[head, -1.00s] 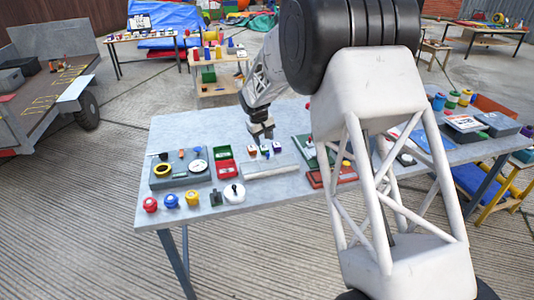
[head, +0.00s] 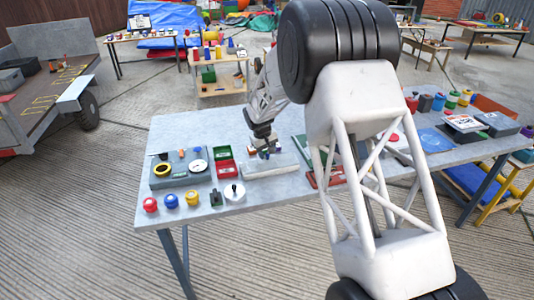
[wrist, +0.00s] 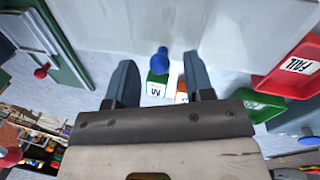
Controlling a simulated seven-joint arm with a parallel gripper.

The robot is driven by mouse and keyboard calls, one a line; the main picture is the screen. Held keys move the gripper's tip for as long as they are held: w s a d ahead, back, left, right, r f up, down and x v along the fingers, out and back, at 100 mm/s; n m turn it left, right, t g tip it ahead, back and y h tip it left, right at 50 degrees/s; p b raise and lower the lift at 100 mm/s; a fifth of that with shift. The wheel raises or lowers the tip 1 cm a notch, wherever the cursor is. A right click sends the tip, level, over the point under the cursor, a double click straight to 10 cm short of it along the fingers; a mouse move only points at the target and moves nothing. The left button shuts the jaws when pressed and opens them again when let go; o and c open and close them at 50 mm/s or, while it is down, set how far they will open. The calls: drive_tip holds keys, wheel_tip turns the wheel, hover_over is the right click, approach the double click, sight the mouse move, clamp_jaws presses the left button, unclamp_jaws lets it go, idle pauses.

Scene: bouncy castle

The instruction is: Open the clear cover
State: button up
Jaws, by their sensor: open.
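The clear cover seems to be the long pale panel (head: 270,166) lying flat in the middle of the table; its edges are hard to make out. In the wrist view a pale, see-through-looking sheet (wrist: 120,25) fills the top, ahead of the fingers. My gripper (head: 266,154) is low at the panel's far edge, pointing down; I cannot tell whether it touches. In the wrist view my gripper (wrist: 161,72) is open, with a blue knob (wrist: 162,61) on a green labelled block (wrist: 157,86) showing between the fingers. An orange block (wrist: 182,92) is beside it.
Red and green trays (head: 224,164) stand just left of the panel; the red one reads FAIL in the wrist view. Several coloured jars and a white round item (head: 234,192) line the front edge. My arm hides part of the table.

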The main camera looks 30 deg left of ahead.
drive_tip(key=shift+f, duration=0.35)
clamp_jaws()
drive_tip(key=shift+d, duration=0.1)
drive_tip(key=shift+s+d, duration=2.4)
drive_tip(key=shift+d, duration=0.2)
unclamp_jaws()
